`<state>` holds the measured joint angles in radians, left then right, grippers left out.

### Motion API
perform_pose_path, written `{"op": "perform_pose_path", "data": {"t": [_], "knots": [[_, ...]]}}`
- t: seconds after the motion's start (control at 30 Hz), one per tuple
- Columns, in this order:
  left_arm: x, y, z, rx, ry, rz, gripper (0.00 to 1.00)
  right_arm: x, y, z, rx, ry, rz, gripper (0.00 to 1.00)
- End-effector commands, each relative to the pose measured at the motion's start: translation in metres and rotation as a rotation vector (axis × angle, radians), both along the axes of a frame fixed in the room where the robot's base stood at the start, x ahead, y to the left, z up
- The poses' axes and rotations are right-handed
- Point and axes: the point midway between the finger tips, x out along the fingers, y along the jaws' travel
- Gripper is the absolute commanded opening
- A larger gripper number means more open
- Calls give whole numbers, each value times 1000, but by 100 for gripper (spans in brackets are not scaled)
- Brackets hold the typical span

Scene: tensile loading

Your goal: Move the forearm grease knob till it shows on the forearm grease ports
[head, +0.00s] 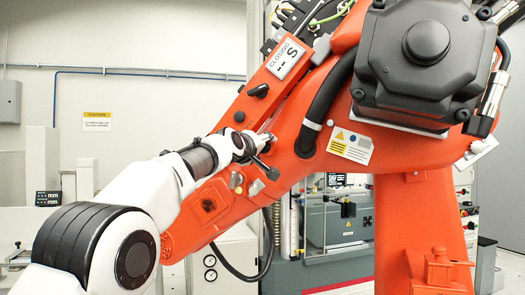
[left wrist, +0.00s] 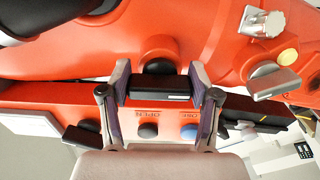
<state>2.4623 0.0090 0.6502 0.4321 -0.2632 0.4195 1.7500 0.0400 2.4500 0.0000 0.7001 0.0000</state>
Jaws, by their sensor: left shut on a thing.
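My left gripper (head: 258,148) reaches the red machine's forearm (head: 215,210) from the left. In the left wrist view, its two fingers (left wrist: 160,92) are shut on the ends of a black bar-shaped knob (left wrist: 160,84) with a round black hub behind it. The knob's bar lies level across that picture. The lettering OPEN and another, partly hidden word is printed by a black button (left wrist: 148,131) and a blue button (left wrist: 189,132). I cannot make out the grease ports. My right gripper is not in view.
A sign (head: 285,58) reading CLOSING sits higher on the forearm, near another black knob (head: 258,90). A grey-handled knob (left wrist: 272,82) and a metal fitting (left wrist: 262,23) stand to the right in the left wrist view. A black cable (head: 240,275) hangs below the forearm.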

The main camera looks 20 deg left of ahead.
Motion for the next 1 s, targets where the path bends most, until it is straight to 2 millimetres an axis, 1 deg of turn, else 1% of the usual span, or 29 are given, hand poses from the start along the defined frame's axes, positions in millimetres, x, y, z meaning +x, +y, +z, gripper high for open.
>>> {"op": "perform_pose_path", "data": {"t": [0.03,0.57,0.6,0.63,1.0], "knots": [[1,-1,-4,12,6,-2,27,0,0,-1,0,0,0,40],[1,-1,-5,37,6,-2,27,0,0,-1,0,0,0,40],[1,-1,-5,37,6,-2,76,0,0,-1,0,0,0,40],[1,-1,-5,37,6,-2,87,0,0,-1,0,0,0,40],[-1,0,-2,35,1,-2,88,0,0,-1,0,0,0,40]]}}
